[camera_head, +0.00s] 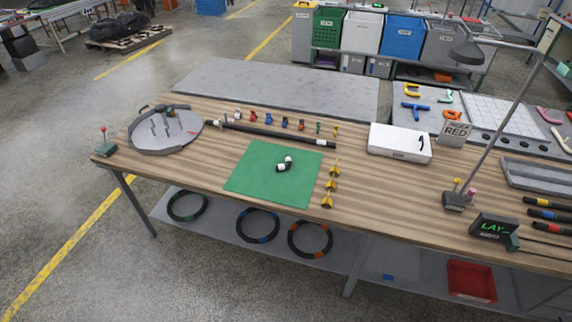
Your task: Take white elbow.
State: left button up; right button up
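A small piece with white ends and a dark middle (284,164) lies on the green mat (255,190) near the middle of the table. It is too small to tell whether it is an elbow. On the grey board at the right, several coloured bent pieces lie, including a yellow one (412,90) and a blue one (414,111). A pale curved piece (562,140) is at the board's right edge, cut off by the picture. Neither of my grippers is in view.
The wooden table (120,160) holds a round grey tray (160,130), a dark rod (270,134), a row of small fittings, yellow pieces (331,185), a white box (399,143) and a lamp (457,199). Hose rings (258,239) are below.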

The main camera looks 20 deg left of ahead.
aim_at(280, 167)
jog(key=u, duration=0.2)
jog(key=i, duration=1.35)
jog(key=z, duration=0.4)
